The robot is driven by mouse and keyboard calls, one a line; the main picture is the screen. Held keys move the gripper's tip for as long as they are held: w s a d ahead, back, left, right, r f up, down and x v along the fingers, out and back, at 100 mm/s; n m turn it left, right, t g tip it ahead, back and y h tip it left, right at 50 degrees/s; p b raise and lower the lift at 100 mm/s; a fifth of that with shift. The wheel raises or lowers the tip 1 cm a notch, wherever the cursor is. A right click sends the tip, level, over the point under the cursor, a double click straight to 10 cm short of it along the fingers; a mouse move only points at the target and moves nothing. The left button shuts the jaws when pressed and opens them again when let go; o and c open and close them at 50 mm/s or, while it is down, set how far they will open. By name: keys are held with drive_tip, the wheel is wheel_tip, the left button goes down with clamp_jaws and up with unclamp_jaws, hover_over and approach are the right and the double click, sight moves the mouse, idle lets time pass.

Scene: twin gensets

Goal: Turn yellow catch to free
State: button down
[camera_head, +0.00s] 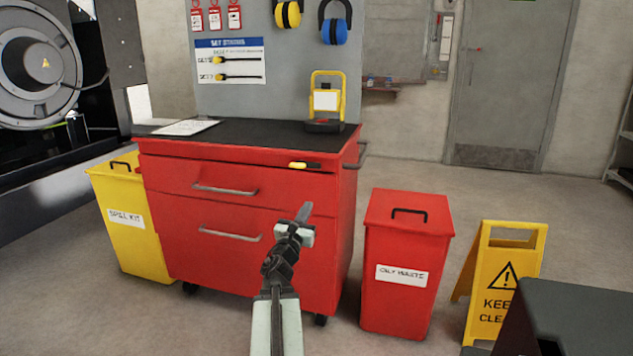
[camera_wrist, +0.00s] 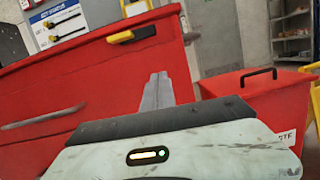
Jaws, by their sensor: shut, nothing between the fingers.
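The yellow catch (camera_head: 299,165) is a small yellow handle with a black end on the front of the red cabinet, near the top right above the upper drawer. It lies horizontal in the head view. In the wrist view the catch (camera_wrist: 121,37) shows above and left of my fingers, its black part to the right. My gripper (camera_head: 304,212) is shut and empty, in front of the cabinet and below the catch. Its fingers also show in the wrist view (camera_wrist: 157,92). The fingers look apart from the catch.
The red cabinet (camera_head: 225,212) has two drawers with metal handles. A red waste bin (camera_head: 407,240) stands to its right and a yellow spill kit bin (camera_head: 128,235) to its left. A yellow floor sign (camera_head: 505,265) stands farther right. The floor between cabinet and red bin is narrow.

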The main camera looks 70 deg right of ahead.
sight(315, 175)
drive_tip(key=p+x, duration=0.1)
drive_tip(key=x, duration=0.5)
drive_tip(key=p+x, duration=0.1)
drive_tip(key=x, duration=0.3)
drive_tip(key=shift+w+r+p, duration=0.1)
drive_tip(key=shift+w+p, duration=0.25)
drive_tip(key=shift+w, duration=0.05)
wheel_tip(315, 175, up, 3)
drive_tip(key=p, duration=0.3)
drive_tip(key=shift+s+a+r, duration=0.1)
drive_tip(key=shift+s+r, duration=0.05)
drive_tip(key=shift+r, duration=0.1)
drive_tip(key=shift+r+p, duration=0.2)
drive_tip(key=shift+p, duration=0.2)
drive_tip(key=shift+s+r+p, duration=0.1)
drive_tip(key=shift+r+p, duration=0.55)
drive_tip(key=shift+p, duration=0.05)
drive_tip(key=shift+f, duration=0.15)
